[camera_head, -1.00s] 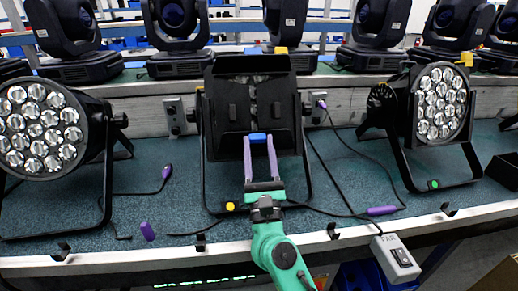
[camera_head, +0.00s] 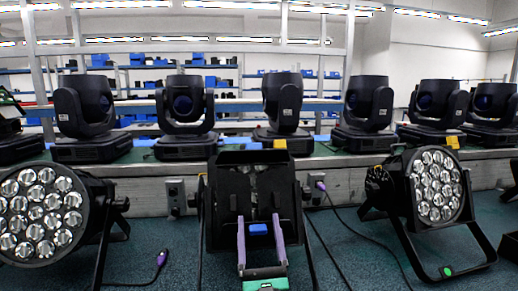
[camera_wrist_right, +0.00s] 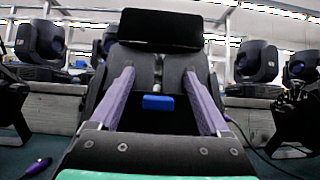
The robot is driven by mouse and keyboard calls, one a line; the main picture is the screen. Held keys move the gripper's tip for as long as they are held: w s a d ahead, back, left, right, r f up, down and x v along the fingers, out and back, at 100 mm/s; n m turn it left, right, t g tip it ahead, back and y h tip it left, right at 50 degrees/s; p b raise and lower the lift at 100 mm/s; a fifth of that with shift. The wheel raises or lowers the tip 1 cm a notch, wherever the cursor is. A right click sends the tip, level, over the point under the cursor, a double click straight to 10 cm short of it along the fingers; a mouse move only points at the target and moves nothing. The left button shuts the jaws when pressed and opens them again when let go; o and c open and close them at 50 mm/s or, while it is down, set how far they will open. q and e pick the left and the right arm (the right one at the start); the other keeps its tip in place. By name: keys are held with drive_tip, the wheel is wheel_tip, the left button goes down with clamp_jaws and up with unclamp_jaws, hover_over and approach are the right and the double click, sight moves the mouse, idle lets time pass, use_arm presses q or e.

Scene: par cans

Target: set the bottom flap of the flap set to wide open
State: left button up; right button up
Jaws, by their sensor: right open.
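The flap set (camera_head: 222,200) is a black barn-door assembly on the middle par can, seen in the head view. Its top flap (camera_head: 250,157) also shows in the right wrist view (camera_wrist_right: 160,29). A blue tab (camera_head: 258,229) sits at the low middle, apparently on the bottom flap; the wrist view shows it too (camera_wrist_right: 158,102). How far the bottom flap is swung is hard to tell. My right gripper (camera_head: 259,217), with purple fingers, is open; its fingers (camera_wrist_right: 158,76) stand on either side of the blue tab with gaps at both sides. My left gripper is out of view.
Par cans with round lenses stand left (camera_head: 40,215) and right (camera_head: 437,185) on the teal bench top (camera_head: 335,250). Moving heads (camera_head: 185,115) line the shelf behind. A cable with a purple plug (camera_head: 162,259) lies left of the flap set, another cable right.

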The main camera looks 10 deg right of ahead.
wheel_tip(320, 180, up, 17)
drive_tip(key=p, duration=1.3)
